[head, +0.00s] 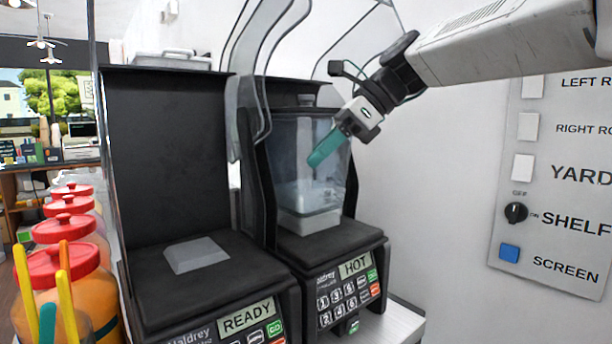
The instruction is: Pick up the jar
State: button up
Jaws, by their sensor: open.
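A clear blender jar (303,190) stands upright on the right-hand black blender base, whose display reads HOT. It looks empty apart from a paler bottom part. My gripper (318,156), with teal fingers, reaches in from the upper right and overlaps the jar's upper right side in the head view. It is open and holds nothing. The fingers line up in this view, so I cannot tell whether they are in front of the jar, inside it or touching it.
The left blender base (195,256) reads READY and bears no jar. Clear curved covers (262,70) stand raised above the machines. Red-lidded jars (62,262) and coloured sticks stand at the left. A wall switch panel (550,190) is at the right.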

aim_at(304, 194)
jog(key=x, duration=0.4)
jog(key=shift+s, duration=0.25)
grip_shut()
dwell(1.0)
jog(key=shift+r, duration=0.1)
